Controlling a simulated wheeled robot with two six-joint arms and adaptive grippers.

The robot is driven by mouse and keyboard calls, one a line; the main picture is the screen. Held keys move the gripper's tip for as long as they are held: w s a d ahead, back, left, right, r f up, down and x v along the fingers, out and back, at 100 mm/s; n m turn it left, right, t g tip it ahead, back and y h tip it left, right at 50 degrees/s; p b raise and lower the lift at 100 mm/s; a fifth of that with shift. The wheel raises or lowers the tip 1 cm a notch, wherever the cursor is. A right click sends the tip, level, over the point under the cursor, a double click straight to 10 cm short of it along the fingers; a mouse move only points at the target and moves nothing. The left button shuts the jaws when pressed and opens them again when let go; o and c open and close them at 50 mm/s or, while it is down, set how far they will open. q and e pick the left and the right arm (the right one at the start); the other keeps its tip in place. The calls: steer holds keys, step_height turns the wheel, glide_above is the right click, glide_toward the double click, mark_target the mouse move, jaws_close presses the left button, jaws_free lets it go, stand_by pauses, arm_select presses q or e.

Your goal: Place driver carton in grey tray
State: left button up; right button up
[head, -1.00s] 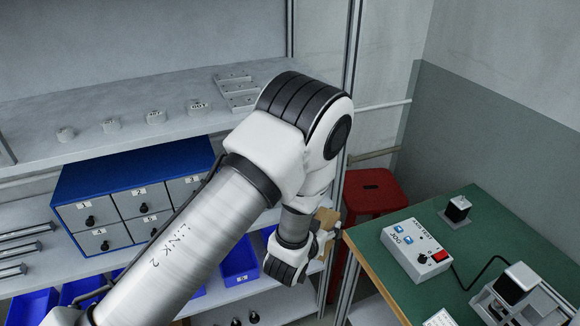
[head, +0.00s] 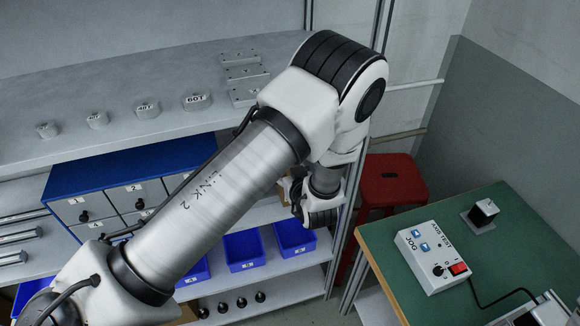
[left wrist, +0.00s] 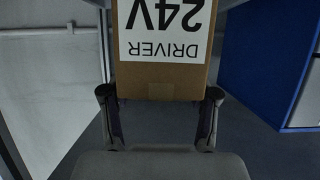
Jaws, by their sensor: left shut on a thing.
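The driver carton (left wrist: 165,75) is a brown box with a white label reading "DRIVER 24V", upside down in the left wrist view. My left gripper (left wrist: 160,94) is shut on it, with one finger at each side of its near end. In the head view my left gripper (head: 320,214) is in front of the shelf rack, near its right upright post. The carton is mostly hidden there behind my wrist. I cannot pick out a grey tray in either view. My right gripper is not in view.
A blue cabinet (head: 88,183) with numbered grey drawers stands under the upper shelf (head: 130,140). Blue bins (head: 243,251) sit on a lower shelf. A red stool (head: 391,181) and a green-topped bench (head: 400,275) with a control box (head: 432,258) are at the right.

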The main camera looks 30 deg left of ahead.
arm_select(q)
steer(key=w+a+f+b, duration=0.1)
steer(key=w, duration=0.1)
steer(key=w+a+f+b, duration=0.2)
steer(key=w, duration=0.1)
steer(key=w+a+f+b, duration=0.1)
steer(key=w+b, duration=0.1)
steer(key=w, duration=0.1)
steer(key=shift+w+a+f, duration=0.15)
steer(key=shift+w+a, duration=0.05)
steer(key=shift+a, duration=0.1)
steer(key=shift+w+d, duration=0.1)
steer(key=o, duration=1.4)
